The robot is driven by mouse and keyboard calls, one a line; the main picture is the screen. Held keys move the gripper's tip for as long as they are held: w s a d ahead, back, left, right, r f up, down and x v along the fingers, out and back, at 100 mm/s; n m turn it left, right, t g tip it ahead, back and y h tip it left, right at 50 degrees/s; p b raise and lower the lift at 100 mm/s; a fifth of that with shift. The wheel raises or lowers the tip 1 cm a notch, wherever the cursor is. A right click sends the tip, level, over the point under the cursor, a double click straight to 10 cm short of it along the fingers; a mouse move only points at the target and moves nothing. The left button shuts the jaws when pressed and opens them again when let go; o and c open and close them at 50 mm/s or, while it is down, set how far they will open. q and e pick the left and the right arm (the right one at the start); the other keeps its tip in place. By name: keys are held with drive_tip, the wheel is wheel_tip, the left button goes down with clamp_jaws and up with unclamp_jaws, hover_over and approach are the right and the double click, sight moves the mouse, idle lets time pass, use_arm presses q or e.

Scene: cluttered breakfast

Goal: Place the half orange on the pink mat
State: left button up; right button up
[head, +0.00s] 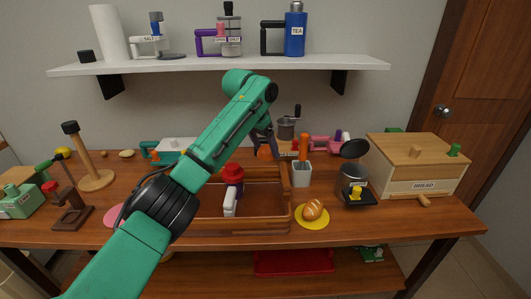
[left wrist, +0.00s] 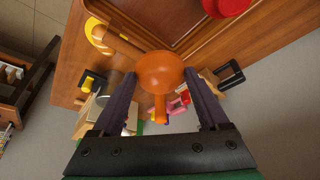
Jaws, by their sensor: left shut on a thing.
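The half orange (head: 264,153) is between the fingertips of my left gripper (head: 266,147), behind the wooden tray in the head view. In the left wrist view, the half orange (left wrist: 160,70) fills the space between the two dark fingers of my left gripper (left wrist: 160,76), which is shut on it. The pink mat (head: 114,215) lies on the table at the left, largely hidden behind my left arm. My right gripper is not in view.
A wooden tray (head: 262,228) with a red-topped container (head: 233,174) takes up the middle. A yellow mat (head: 313,222) with bread lies right of it. A shelf (head: 220,64) hangs above.

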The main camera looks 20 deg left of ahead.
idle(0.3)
use_arm(q)
drive_tip(key=s+a+n+y+b, duration=0.15)
drive_tip(key=a+n, duration=0.25)
drive_tip(key=a, duration=1.1)
drive_tip(key=n+y+b, duration=0.3)
drive_tip(key=n+b, duration=0.5)
drive_tip(key=n, duration=0.1)
hover_over(121, 213)
drive_tip(key=s+d, duration=0.1)
wheel_tip(121, 213, down, 6)
drive_tip(key=shift+g, duration=0.3)
wheel_tip(121, 213, down, 14)
drive_tip(key=b, duration=0.5)
drive_tip(key=shift+f+b, duration=0.15)
drive_tip(key=shift+b, duration=0.15)
drive_tip(key=shift+f, duration=0.1)
drive_tip(key=o, duration=1.3)
drive_tip(key=shift+c, duration=0.2)
